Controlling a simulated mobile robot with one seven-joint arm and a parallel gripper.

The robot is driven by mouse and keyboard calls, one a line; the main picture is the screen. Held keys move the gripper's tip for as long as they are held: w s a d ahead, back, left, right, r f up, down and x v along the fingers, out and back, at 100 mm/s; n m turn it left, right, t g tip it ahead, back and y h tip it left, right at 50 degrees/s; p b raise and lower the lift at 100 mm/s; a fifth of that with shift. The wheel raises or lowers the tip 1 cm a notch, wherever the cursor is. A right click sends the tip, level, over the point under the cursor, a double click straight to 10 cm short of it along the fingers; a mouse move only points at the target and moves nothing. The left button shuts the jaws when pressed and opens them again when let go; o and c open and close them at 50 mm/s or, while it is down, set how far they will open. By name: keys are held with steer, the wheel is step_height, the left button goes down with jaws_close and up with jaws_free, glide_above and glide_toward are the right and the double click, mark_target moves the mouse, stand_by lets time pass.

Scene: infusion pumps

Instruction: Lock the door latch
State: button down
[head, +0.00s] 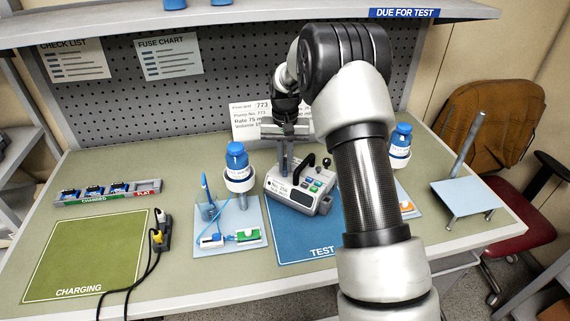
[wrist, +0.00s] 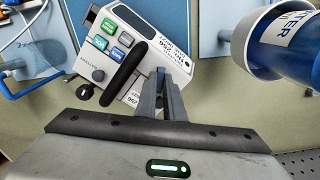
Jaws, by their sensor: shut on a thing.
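The infusion pump (head: 300,188) is a white and grey box with blue, green and grey buttons, a black handle and a dark knob. It stands at the back of the blue TEST mat (head: 293,240). My gripper (head: 283,173) reaches down at the pump's left end. In the wrist view, the pump (wrist: 150,22) fills the upper middle, and my gripper (wrist: 161,72) has its fingers close together beside the black handle (wrist: 124,76). The fingers are shut on a small part at the pump's edge, seemingly the door latch, which they mostly hide.
A blue bottle (head: 237,158) on a stand is close to the left of my gripper; another blue bottle (head: 400,142) is to the right. A white sign stands behind the pump. The green CHARGING mat (head: 88,255) is bare apart from cables at its right edge.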

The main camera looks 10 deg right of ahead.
steer(key=m, duration=0.5)
steer(key=shift+m, duration=0.4)
stand_by(0.4)
steer(key=c, duration=1.9)
jaws_free()
steer(key=shift+o, duration=0.2)
step_height(320, 180, up, 18)
steer(key=shift+f, duration=0.25)
